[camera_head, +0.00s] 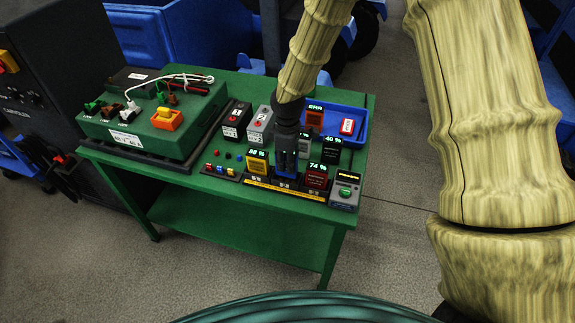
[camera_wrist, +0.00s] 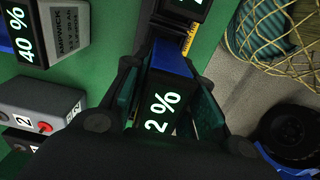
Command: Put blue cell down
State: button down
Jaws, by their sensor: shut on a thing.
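My gripper (camera_head: 287,158) is shut on the blue cell (camera_head: 286,175), whose lower part shows beneath the fingers. In the wrist view the blue cell (camera_wrist: 172,60) sits between the two fingers (camera_wrist: 165,110), with its black display face reading a figure ending in "2 %". The cell is over the yellow-edged rack (camera_head: 284,190) at the table's front, in the gap between a yellow cell (camera_head: 257,162) marked 88 % and a red cell (camera_head: 315,178) marked 74 %. I cannot tell whether its base touches the rack.
A grey device with a green button (camera_head: 345,191) stands right of the red cell. Two boxy units (camera_head: 237,121) and a large green case (camera_head: 150,130) occupy the left of the green table (camera_head: 215,197).

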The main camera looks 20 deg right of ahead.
jog(key=shift+w+f+p, duration=0.1)
jog(key=shift+f+p, duration=0.7)
jog(key=shift+f, duration=0.95)
jog(key=shift+f, duration=0.1)
jog(key=c, duration=1.2)
grip_release()
jog(key=shift+o, duration=0.2)
jog(key=shift+r+b, duration=1.85)
jog(key=shift+r, duration=4.25)
